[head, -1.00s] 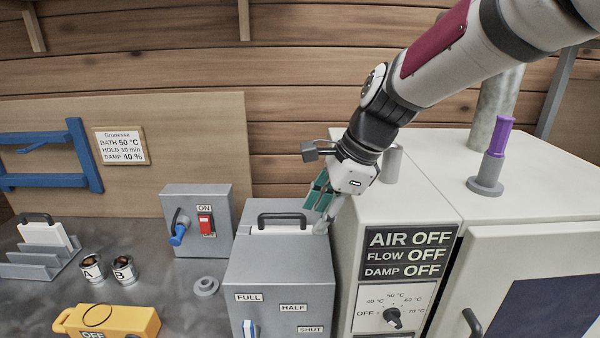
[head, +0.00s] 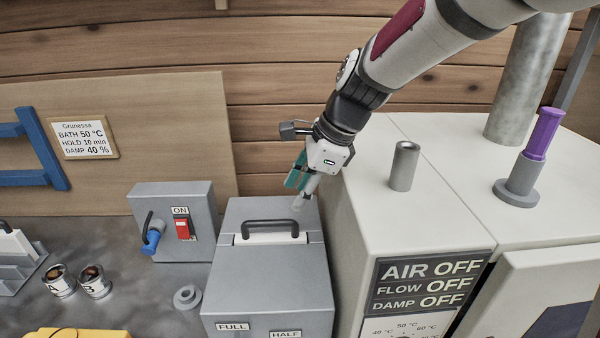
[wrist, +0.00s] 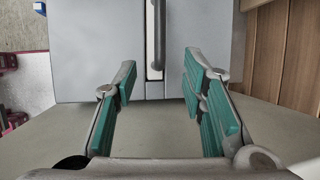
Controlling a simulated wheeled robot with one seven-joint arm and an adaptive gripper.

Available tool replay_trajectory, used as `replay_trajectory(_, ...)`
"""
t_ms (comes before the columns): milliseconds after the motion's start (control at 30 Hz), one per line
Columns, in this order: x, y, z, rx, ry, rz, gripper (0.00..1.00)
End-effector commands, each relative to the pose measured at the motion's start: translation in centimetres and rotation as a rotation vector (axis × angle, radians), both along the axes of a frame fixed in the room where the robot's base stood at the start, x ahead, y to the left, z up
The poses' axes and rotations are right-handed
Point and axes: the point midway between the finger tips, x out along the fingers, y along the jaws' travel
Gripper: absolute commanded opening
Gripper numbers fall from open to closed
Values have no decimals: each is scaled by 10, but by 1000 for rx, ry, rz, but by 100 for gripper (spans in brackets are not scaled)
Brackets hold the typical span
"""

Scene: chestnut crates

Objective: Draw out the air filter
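The air filter (head: 270,239) is a white plate with a dark arched handle (head: 270,225), seated in a slot in the top of the grey box (head: 262,274). In the wrist view, the filter's pale edge (wrist: 150,38) and the handle (wrist: 160,38) run up the upper middle, between the lines of my fingers. My gripper (head: 301,192) is above the back right part of the box top, apart from the handle. Its teal-padded fingers (wrist: 158,82) are spread wide with nothing between them. The filter's lower part is hidden inside the box.
A tall white cabinet (head: 380,215) with a metal stub (head: 404,165) and a purple-topped post (head: 541,135) stands close on the right. A grey switch box (head: 172,220), a rack (head: 25,268) and two jars (head: 95,281) are left. The wooden wall is behind.

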Motion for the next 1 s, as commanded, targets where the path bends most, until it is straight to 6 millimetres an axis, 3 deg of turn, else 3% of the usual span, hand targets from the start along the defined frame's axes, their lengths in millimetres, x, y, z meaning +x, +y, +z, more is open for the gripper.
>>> replay_trajectory(533, 17, 35, -87, -1, 4, 1, 38)
replay_trajectory(700, 21, 42, -100, 0, 3, 1, 38)
replay_trajectory(1000, 22, 44, -105, 0, 0, 0, 38)
